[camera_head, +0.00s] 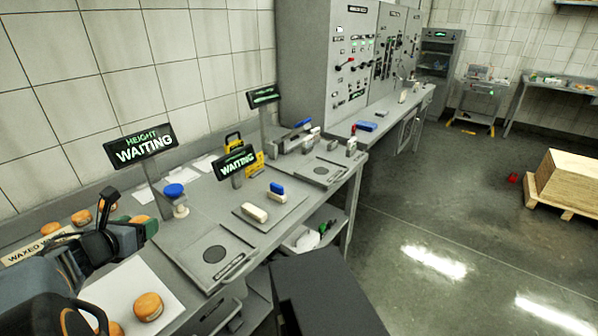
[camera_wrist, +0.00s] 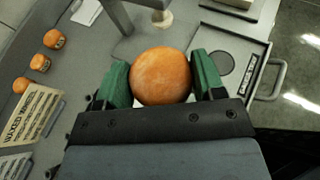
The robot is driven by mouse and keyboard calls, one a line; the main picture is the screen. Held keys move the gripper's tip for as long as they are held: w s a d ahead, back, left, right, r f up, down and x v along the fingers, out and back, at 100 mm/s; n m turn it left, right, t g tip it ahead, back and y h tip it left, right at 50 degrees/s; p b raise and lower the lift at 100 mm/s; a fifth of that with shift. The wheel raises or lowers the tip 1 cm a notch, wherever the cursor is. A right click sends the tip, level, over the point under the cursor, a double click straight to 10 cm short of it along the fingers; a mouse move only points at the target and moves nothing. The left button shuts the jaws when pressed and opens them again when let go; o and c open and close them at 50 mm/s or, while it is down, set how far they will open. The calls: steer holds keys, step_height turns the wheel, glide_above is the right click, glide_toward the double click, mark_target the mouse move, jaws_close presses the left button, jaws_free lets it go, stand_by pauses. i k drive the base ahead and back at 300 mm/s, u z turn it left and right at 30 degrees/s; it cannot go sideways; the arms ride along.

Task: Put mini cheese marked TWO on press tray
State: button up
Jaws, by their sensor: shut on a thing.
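My gripper (camera_wrist: 160,75) has green fingers shut on an orange mini cheese (camera_wrist: 160,77) in the wrist view. No mark is readable on this cheese. In the head view, my gripper is at the left and mostly hides the held cheese. A grey tray with a dark disc (camera_head: 214,254) and a label on its front edge lies on the bench right of my gripper. It also shows in the wrist view (camera_wrist: 238,82), right of the held cheese. A similar tray (camera_head: 325,172) lies farther along. I cannot read either label, so which is the press tray is unclear.
Other orange cheeses (camera_head: 81,217) sit by a "WAXED W..." sign (camera_head: 38,247). More cheeses (camera_head: 148,306) lie on a white board at the front. A "HEIGHT WAITING" display (camera_head: 145,147) and a blue-topped post (camera_head: 176,195) stand behind the near tray.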

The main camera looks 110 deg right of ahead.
mark_target(320, 171)
steer(key=u, duration=0.6)
steer(key=k, duration=1)
steer(key=u, duration=0.45)
steer(key=k, duration=1.35)
steer(key=z, duration=0.85)
steer(key=k, duration=0.5)
steer(key=z, duration=0.25)
